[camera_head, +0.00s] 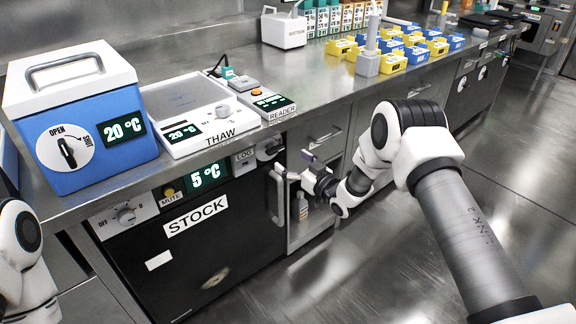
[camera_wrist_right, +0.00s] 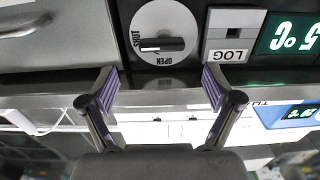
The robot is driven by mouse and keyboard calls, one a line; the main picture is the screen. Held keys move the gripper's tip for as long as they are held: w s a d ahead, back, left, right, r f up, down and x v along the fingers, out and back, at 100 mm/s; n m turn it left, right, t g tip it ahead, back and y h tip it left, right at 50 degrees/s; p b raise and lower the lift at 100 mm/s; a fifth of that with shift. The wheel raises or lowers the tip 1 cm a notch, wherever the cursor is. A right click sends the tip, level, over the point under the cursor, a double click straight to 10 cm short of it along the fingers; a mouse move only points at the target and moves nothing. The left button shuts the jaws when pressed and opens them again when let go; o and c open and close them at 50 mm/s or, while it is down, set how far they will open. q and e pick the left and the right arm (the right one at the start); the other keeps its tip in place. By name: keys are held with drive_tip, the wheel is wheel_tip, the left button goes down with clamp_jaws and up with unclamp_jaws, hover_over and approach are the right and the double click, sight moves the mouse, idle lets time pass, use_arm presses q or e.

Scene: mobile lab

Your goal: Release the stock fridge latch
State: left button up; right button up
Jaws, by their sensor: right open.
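The stock fridge (camera_head: 200,250) has a black door with a STOCK label and a 5 °C display. Its round white latch dial (camera_head: 269,148) is at the panel's upper right, and shows upside down in the right wrist view (camera_wrist_right: 165,17). The dial's black knob (camera_wrist_right: 165,44) lies with its white-marked end toward SHUT. My right gripper (camera_head: 300,166) is open and empty, in front of the fridge's right edge. In the right wrist view its fingertips (camera_wrist_right: 162,87) are spread either side of the dial, apart from the knob. My left gripper is out of view.
The fridge's vertical handle (camera_head: 278,195) is close to my right gripper. A LOG module (camera_wrist_right: 232,33) adjoins the dial. A blue cooler (camera_head: 95,120) with its own OPEN/SHUT knob and a THAW unit (camera_head: 200,112) stand on the counter. The floor in front is clear.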

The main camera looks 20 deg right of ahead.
sight(277, 150)
drive_tip(key=b+x, duration=0.1)
drive_tip(key=x, duration=0.7)
drive_tip(key=shift+s+a, duration=0.1)
drive_tip(key=shift+r, duration=0.1)
drive_tip(key=c, duration=1.2)
